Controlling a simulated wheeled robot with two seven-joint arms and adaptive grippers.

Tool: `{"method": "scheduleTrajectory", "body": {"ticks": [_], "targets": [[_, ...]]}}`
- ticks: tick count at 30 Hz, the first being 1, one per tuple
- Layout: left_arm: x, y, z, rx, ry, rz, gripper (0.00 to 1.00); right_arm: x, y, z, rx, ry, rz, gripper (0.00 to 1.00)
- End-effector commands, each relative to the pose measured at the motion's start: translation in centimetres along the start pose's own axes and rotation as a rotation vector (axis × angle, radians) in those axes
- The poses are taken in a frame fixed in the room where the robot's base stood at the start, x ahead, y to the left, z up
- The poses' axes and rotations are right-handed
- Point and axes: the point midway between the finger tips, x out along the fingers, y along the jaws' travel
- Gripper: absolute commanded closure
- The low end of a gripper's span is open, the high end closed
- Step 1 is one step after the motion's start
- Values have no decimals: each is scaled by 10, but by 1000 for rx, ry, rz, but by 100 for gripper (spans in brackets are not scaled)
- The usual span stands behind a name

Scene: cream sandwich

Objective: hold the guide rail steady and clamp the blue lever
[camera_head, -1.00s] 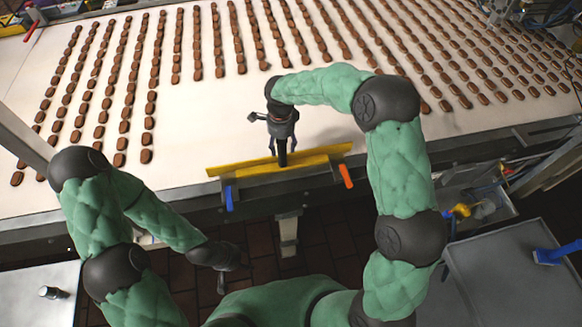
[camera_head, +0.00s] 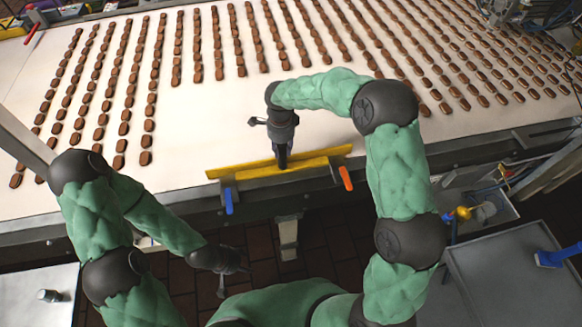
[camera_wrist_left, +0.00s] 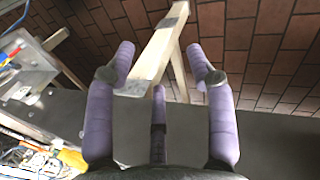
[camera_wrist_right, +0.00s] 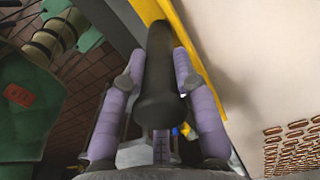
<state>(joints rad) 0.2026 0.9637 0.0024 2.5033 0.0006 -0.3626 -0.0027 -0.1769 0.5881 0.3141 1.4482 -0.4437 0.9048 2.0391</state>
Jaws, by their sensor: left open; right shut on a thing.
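The yellow guide rail (camera_head: 318,159) lies along the front edge of the conveyor, and it also shows in the right wrist view (camera_wrist_right: 193,50). My right gripper (camera_head: 282,160) is shut around a dark upright handle (camera_wrist_right: 160,80) at the rail's middle. The blue lever (camera_head: 229,201) hangs below the rail's left end, at the table edge. An orange lever (camera_head: 346,178) sits at the right end. My left gripper (camera_head: 230,276) is open and empty, well below the blue lever in the picture. The left wrist view shows its spread fingers (camera_wrist_left: 160,55) with no lever between them.
Rows of brown biscuits (camera_head: 150,110) cover the pale conveyor (camera_head: 205,125) behind the rail. A light support post (camera_head: 289,240) stands under the conveyor edge, close to my left gripper. A grey tray table (camera_head: 505,275) is at the right and a pale one (camera_head: 50,280) at the left.

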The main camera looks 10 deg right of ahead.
Motion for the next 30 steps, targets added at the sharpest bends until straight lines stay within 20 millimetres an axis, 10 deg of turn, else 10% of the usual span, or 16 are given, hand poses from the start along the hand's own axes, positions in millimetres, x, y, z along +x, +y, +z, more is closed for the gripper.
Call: {"method": "scheduleTrajectory", "body": {"ticks": [6,12,30], "targets": [[0,0,0,0,0,0,45,1,0,0,0,0,1,100],[0,0,0,1,-1,0,99,1,0,0,0,0,2,100],[18,78,-23,680,-329,-41,100,1,1,0,0,0,2,100]]}}
